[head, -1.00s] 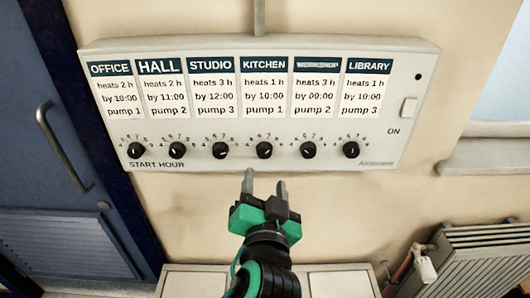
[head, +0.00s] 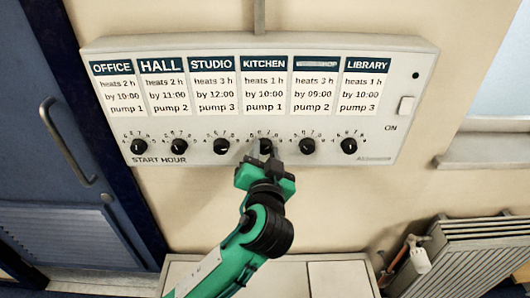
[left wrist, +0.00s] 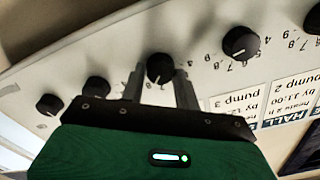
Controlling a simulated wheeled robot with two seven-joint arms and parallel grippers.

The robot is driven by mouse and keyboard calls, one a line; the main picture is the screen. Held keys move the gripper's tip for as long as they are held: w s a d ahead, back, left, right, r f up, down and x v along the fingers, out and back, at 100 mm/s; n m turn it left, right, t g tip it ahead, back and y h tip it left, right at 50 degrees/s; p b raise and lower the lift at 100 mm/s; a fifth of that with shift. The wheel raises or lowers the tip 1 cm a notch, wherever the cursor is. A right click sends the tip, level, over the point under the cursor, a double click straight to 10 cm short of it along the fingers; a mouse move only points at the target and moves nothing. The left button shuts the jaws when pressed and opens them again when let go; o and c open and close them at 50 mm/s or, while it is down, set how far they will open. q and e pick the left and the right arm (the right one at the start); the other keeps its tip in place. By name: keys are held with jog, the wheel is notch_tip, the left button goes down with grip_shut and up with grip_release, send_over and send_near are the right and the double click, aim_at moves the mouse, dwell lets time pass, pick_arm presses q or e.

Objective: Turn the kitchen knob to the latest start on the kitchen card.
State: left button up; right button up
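The kitchen knob (head: 265,146) is a black round dial on the lower row of the white panel, below the kitchen card (head: 263,84). The card reads heats 1 h, by 10:00, pump 1. My left gripper (head: 264,158) is at this knob and partly covers it from below. In the left wrist view the kitchen knob (left wrist: 159,68) sits between my two open fingers (left wrist: 160,80), with a gap visible beside it. I cannot tell which number its pointer marks. My right gripper is not in view.
The studio knob (head: 221,146) and workshop knob (head: 307,146) stand close on either side. A white switch (head: 406,105) marked ON is at the panel's right. A blue door (head: 50,130) is at left, a radiator (head: 475,250) at lower right. A pale cabinet (head: 335,277) is below.

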pick_arm(q)
jog(key=shift+c, duration=1.3)
jog(key=shift+m+p, duration=0.3)
jog(key=m+p, duration=0.2)
jog(key=shift+r+m, duration=0.1)
jog(key=shift+m, duration=0.2)
jog(key=shift+m+p, duration=1.2)
jog(key=shift+m, duration=0.2)
jog(key=shift+f, duration=0.2)
jog(key=o, duration=0.8)
jog(key=shift+o, duration=0.8)
jog(key=shift+d, duration=0.1)
